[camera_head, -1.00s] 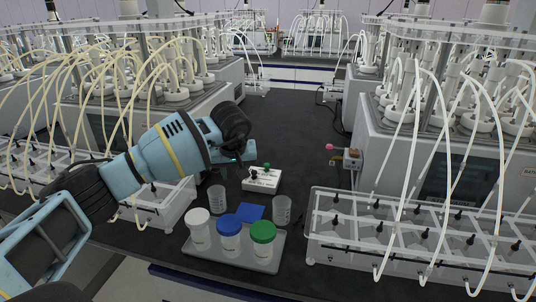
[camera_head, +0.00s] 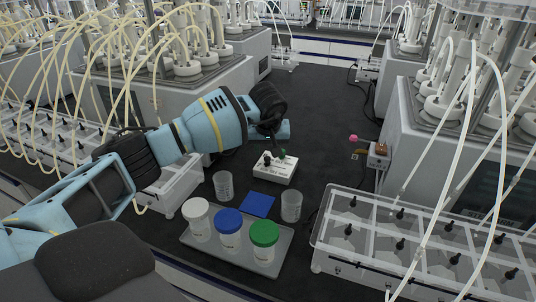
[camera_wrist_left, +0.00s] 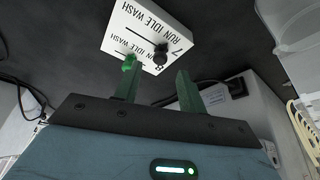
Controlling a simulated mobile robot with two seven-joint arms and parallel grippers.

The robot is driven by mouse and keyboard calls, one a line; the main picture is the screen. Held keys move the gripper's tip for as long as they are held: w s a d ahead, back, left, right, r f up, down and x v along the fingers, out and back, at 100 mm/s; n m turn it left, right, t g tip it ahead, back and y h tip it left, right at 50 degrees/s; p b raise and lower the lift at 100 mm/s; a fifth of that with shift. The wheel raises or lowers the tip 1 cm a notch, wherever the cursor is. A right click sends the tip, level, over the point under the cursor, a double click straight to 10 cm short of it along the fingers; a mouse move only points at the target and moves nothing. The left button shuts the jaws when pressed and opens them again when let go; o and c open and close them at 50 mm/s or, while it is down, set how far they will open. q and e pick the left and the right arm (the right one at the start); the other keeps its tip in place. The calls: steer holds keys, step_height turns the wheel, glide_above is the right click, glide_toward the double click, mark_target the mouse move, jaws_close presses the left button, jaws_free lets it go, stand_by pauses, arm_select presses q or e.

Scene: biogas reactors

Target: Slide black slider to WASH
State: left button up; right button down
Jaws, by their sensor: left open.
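A small white control box (camera_head: 275,170) stands on the dark bench with a black slider (camera_head: 266,159) and a green slider (camera_head: 282,154) on top. In the left wrist view, the box (camera_wrist_left: 135,18) carries rows marked RUN IDLE WASH with numbers 7 and 8. The black slider (camera_wrist_left: 160,55) appears near the RUN end of its row; the green slider (camera_wrist_left: 129,62) is at the box's lower edge. My left gripper (camera_wrist_left: 157,82) is open, with nothing between its fingers, and close to the sliders; contact cannot be told. In the head view, the gripper (camera_head: 284,132) is just behind the box.
A tray (camera_head: 185,238) in front holds white, blue and green lidded jars. Two clear beakers (camera_head: 223,185) (camera_head: 291,206) flank a blue square (camera_head: 257,204). A small device with a pink knob (camera_head: 353,138) is to the right. Reactors with tubes line both sides.

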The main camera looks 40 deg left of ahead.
mark_target(268, 157)
arm_select(q)
steer(key=shift+x, duration=1.8)
jaws_close()
